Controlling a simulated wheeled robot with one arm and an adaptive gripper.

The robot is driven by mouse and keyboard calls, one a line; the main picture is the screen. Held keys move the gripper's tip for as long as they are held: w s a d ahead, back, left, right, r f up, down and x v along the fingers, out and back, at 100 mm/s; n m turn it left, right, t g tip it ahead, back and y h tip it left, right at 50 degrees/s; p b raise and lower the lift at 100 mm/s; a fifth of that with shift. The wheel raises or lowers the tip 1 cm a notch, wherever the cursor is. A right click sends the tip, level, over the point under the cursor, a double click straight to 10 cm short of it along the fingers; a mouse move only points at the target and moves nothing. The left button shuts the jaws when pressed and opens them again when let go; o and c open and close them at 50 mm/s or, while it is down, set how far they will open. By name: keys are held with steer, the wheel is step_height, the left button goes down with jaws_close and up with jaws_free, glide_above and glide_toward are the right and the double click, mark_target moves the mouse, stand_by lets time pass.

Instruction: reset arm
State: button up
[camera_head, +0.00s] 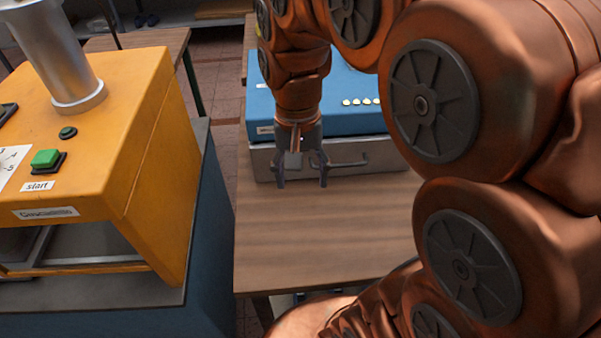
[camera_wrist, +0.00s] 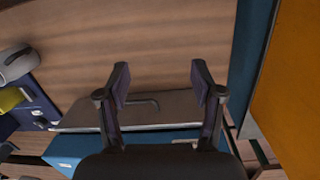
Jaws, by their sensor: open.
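My gripper (camera_head: 302,182) hangs pointing down above the wooden table, in front of a blue and grey box. Its two fingers are apart and nothing is between them. The wrist view also shows my gripper (camera_wrist: 160,85) open and empty, with table top and a grey drawer front beyond the fingers. My copper-coloured arm fills the right side of the head view and hides part of the table.
A blue box (camera_head: 350,105) with a grey drawer front (camera_head: 375,157) stands on the wooden table (camera_head: 320,235). A yellow machine (camera_head: 120,120) with a green start button (camera_head: 45,158) stands at left. The table's front part is clear.

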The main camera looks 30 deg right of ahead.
steer(key=shift+s, duration=0.1)
steer(key=s+f+n, duration=0.2)
steer(key=s, duration=0.2)
steer(key=s+a+f+n, duration=0.1)
steer(key=s+f+n, duration=0.1)
steer(key=s, duration=0.2)
steer(key=s+a+f+n, duration=0.1)
steer(key=s+f+n, duration=0.1)
steer(key=s, duration=0.3)
steer(key=shift+a+g, duration=0.25)
steer(key=shift+g, duration=0.05)
steer(key=shift+c, duration=0.3)
